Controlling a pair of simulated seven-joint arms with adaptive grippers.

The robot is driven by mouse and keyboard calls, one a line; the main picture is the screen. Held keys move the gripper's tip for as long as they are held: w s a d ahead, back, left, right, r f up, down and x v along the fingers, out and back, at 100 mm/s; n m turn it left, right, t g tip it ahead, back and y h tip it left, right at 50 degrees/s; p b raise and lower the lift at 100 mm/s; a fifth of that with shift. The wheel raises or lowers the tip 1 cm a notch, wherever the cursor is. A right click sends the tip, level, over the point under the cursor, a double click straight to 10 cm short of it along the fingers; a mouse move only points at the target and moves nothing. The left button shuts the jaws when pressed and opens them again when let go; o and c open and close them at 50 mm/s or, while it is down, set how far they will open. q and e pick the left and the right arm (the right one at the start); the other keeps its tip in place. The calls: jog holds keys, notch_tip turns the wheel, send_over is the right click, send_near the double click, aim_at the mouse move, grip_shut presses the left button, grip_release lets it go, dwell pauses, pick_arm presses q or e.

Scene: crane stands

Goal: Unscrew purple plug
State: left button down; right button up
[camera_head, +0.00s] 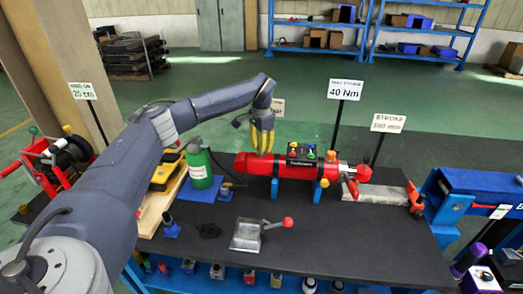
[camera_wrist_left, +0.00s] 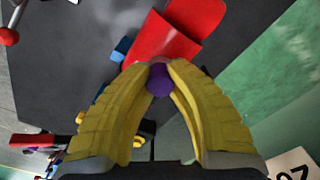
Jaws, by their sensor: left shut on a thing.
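The purple plug (camera_wrist_left: 160,82) shows in the left wrist view between the tips of two yellow fingers. My left gripper (camera_wrist_left: 160,74) is shut on it. In the head view my left gripper (camera_head: 262,150) reaches down to the left end of a red cylinder (camera_head: 258,165); the plug is hidden there behind the fingers. The red cylinder lies sideways on blue supports (camera_head: 318,190) and also shows in the left wrist view (camera_wrist_left: 160,40). My right gripper is in neither view.
A green bottle (camera_head: 200,165) stands left of the cylinder. A metal plate with a red-knobbed lever (camera_head: 248,235) lies in front. Sign posts, one reading 40 Nm (camera_head: 345,89), stand behind. The black table top (camera_head: 350,240) is clear at front right.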

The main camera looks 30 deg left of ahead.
pick_arm(q)
jog(key=shift+r, duration=0.1)
jog(key=n, duration=0.5)
dwell(0.3)
jog(key=c, duration=1.3)
grip_release()
jog(key=shift+c, duration=0.8)
